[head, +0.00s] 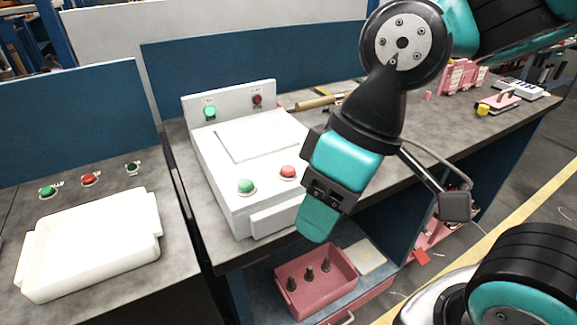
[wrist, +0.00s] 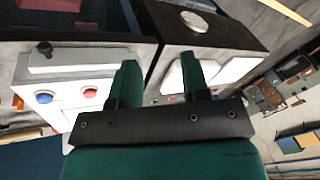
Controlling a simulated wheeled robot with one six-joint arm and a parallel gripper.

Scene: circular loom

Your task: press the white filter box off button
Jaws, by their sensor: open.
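The white filter box (head: 240,215) stands on the grey bench left of centre in the head view. On its sloped front are a green button (head: 246,186) at left and a red button (head: 288,172) at right. Its back panel carries a lit green lamp (head: 210,112) and a dark red one (head: 257,99). My gripper (head: 313,225) points down at the box's front right corner, beside the red button, and hides part of that corner. In the wrist view its two fingers (wrist: 160,82) are apart with nothing held between them. I cannot tell whether it touches the box.
A white tray (head: 90,245) lies on the left bench below green and red buttons (head: 89,179). A pink bin (head: 315,283) with dark pegs sits on the shelf below. In the wrist view a white panel (wrist: 65,95) has a blue and a red button.

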